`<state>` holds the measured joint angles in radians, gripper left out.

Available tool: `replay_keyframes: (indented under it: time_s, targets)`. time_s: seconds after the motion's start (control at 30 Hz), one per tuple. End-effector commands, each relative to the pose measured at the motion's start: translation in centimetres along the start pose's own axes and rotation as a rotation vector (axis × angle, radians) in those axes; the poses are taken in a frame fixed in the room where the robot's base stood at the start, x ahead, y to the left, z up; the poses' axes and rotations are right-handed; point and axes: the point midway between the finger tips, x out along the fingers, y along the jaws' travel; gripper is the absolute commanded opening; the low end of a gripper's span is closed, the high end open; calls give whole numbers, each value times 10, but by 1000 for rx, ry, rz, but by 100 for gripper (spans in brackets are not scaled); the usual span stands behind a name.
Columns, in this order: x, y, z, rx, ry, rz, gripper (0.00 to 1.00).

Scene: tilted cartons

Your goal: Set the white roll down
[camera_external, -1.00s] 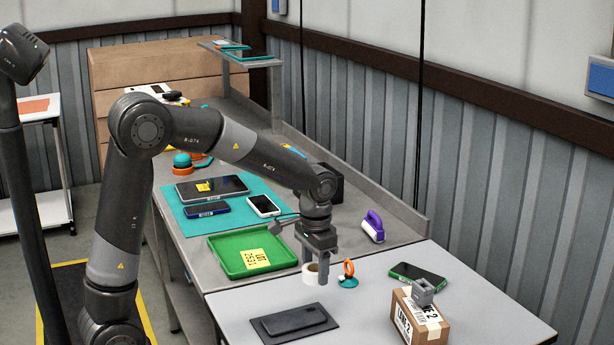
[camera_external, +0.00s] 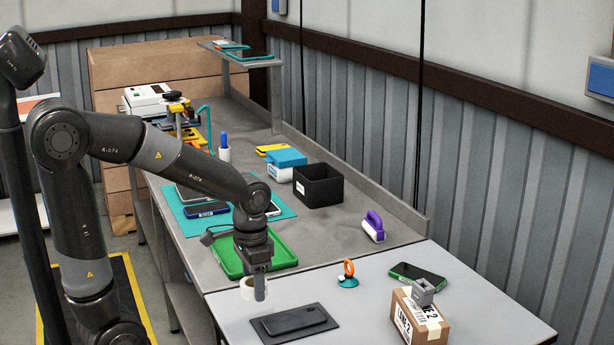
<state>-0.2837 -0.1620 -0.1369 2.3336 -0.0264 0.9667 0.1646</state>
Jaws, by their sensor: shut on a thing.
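The white roll (camera_external: 246,288) is in my gripper (camera_external: 254,289), which points straight down near the left end of the light table (camera_external: 222,311). One dark finger shows in front of the roll's right side; the other finger is hidden. The roll is just in front of the green tray (camera_external: 284,252) in the picture. I cannot tell whether the roll touches the table or hangs just above it.
A dark phone on a dark mat (camera_external: 325,337) lies to the right of the roll. A black bin (camera_external: 318,186) stands behind.

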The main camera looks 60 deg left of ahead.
Motion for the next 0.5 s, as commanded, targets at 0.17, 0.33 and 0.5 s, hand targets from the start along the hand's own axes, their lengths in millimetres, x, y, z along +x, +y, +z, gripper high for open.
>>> replay_keyframes:
  time_s: [0.17,0.33,0.5]
  targets:
    - [24,-38,-5,-9,-6,1,28]
    - [47,-76,-12,-8,-5,2,28]
    - [62,-100,-16,-4,-4,1,28]
